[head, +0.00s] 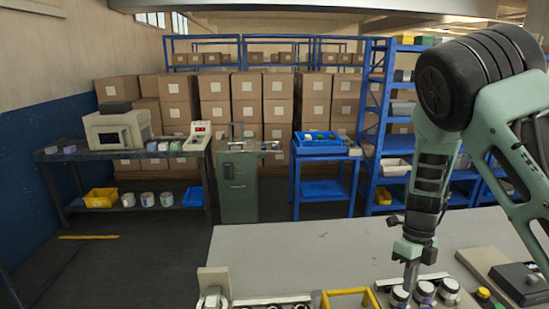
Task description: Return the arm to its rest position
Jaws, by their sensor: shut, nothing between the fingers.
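My arm comes in from the right, with green links and black joints. It hangs down over the front right part of the grey table. My gripper (410,277) points straight down, shut and empty, just above or beside several white-topped round pieces (400,296). I cannot tell whether the fingertips touch them.
The grey table (300,247) is clear in its middle. At its front edge are a yellow frame (349,292), a beige block (214,281) and, right, a black device (520,283). Beyond stand a green cabinet (238,187), a blue cart (322,151) and stacked cartons (215,95).

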